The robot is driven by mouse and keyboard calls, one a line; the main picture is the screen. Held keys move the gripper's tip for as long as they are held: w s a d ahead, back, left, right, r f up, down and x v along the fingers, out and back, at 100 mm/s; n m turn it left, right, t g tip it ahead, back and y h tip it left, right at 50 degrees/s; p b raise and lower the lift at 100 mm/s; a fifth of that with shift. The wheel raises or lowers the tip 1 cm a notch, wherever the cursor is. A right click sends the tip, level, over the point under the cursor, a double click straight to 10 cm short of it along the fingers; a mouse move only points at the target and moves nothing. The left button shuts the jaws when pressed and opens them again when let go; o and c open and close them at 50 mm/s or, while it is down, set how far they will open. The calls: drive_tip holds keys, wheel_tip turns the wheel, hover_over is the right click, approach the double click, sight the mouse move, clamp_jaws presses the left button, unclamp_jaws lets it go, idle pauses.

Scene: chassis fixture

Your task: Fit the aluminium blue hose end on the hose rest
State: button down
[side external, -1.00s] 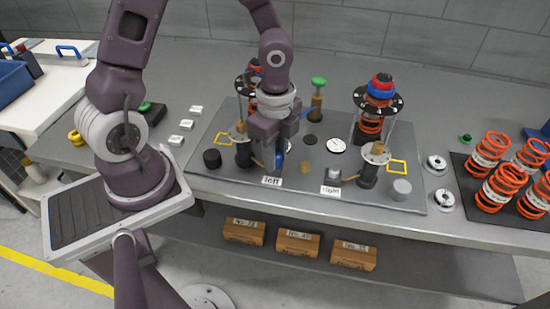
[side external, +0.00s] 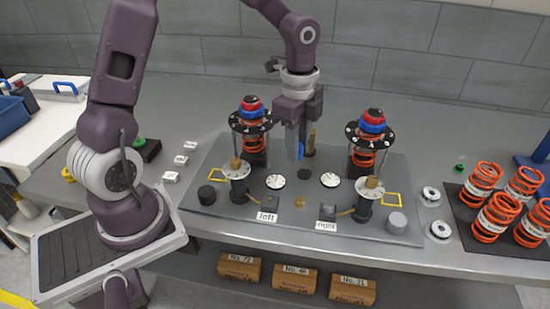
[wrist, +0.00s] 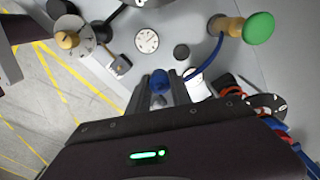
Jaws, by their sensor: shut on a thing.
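My gripper (side external: 296,152) is above the middle of the grey fixture plate, between the two spring units. Its fingers are shut on the blue hose end (side external: 301,150). In the wrist view the blue hose end (wrist: 160,83) sits between my fingertips (wrist: 160,92). A blue hose (wrist: 207,62) runs from near the fingers to the brass post with a green knob (wrist: 257,28). In the side view that post (side external: 310,137) stands behind my gripper, its top hidden. I cannot tell which part is the hose rest; a dark round disc (wrist: 181,51) shows beside the hose.
The left spring unit (side external: 253,150) and right spring unit (side external: 368,155) stand tall on either side. Two white dials (side external: 275,181) (side external: 329,180) lie on the plate. Brass-topped posts (side external: 235,180) (side external: 367,200) stand in front. Orange springs (side external: 490,205) are at far right.

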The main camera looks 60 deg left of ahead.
hover_over(305, 174)
wheel_tip(305, 174, down, 4)
drive_tip(key=shift+r, duration=0.15)
wheel_tip(305, 174, down, 3)
drive_tip(key=shift+r, duration=0.2)
drive_tip(key=shift+f, duration=0.45)
drive_tip(key=shift+f, duration=0.8)
drive_tip(key=shift+f, duration=0.2)
idle(0.3)
drive_tip(key=c, duration=1.1)
unclamp_jaws()
drive_tip(key=shift+r, duration=3.5)
